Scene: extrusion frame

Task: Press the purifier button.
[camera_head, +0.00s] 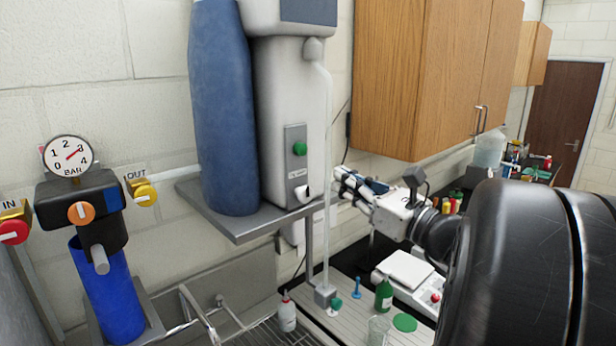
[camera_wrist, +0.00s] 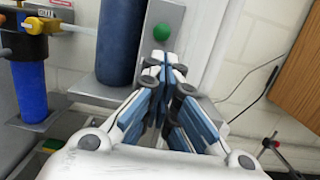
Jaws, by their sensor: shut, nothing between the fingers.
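The purifier (camera_head: 285,110) is a tall light-grey unit on a wall shelf. Its green round button (camera_head: 299,149) sits near the top of a grey plate on its front. The button (camera_wrist: 162,32) also shows in the wrist view, just beyond my fingertips and slightly above them. My gripper (camera_head: 343,175) is to the right of the purifier in the head view, lower than the button and apart from it. In the wrist view my gripper (camera_wrist: 163,62) has its blue-and-white fingers together, with nothing between them. The lower part of the plate is hidden behind the fingers there.
A blue cylinder (camera_head: 222,110) stands left of the purifier on the grey shelf (camera_head: 250,230). A pressure gauge (camera_head: 69,155) with a blue filter (camera_head: 108,290) is further left. A wooden cabinet (camera_head: 400,80) hangs at right. Bottles and a scale (camera_head: 405,275) stand on the bench below.

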